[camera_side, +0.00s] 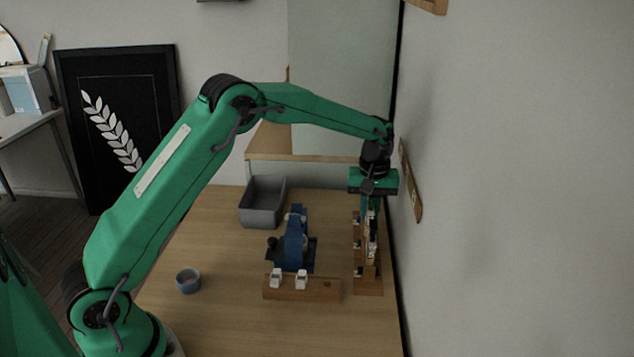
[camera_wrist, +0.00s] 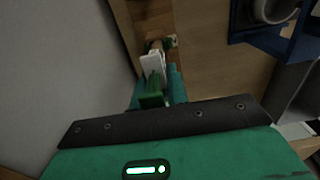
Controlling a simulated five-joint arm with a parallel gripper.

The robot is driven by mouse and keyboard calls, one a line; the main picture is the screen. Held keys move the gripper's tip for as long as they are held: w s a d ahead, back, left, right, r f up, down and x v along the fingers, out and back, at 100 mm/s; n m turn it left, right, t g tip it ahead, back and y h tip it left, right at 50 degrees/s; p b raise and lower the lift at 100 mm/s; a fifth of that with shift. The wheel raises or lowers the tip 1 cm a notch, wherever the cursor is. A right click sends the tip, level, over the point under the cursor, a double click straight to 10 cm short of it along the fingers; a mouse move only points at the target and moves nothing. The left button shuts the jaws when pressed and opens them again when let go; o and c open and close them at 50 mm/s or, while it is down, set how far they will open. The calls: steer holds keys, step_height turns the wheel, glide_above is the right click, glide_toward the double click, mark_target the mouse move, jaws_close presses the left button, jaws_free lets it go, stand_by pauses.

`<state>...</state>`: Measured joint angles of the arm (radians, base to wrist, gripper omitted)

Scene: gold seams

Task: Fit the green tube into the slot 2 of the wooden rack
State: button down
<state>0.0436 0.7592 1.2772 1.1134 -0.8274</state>
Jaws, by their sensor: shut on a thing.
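My gripper (camera_side: 369,204) points straight down over a wooden rack (camera_side: 368,290) at the right end of the table, near the wall. In the wrist view the fingers (camera_wrist: 165,88) are shut on a green piece, which I take as the green tube (camera_wrist: 152,96). A white part (camera_wrist: 152,64) shows just beyond it, over the wooden rack (camera_wrist: 153,18). The fingers hide much of the tube and the rack's slots, so I cannot tell whether the tube is inside a slot.
A second wooden block (camera_side: 315,292) with two white-topped items stands left of the rack. Behind it is a blue device (camera_side: 296,245). A grey bin (camera_side: 262,208) stands farther back, and a small cup (camera_side: 188,282) at left. The wall is close at right; the front table is clear.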

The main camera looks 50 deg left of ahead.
steer(key=shift+f, duration=0.5)
stand_by(0.8)
steer(key=c, duration=1.3)
jaws_free()
steer(key=shift+r, duration=0.15)
steer(key=shift+r, duration=6.35)
step_height(320, 180, up, 8)
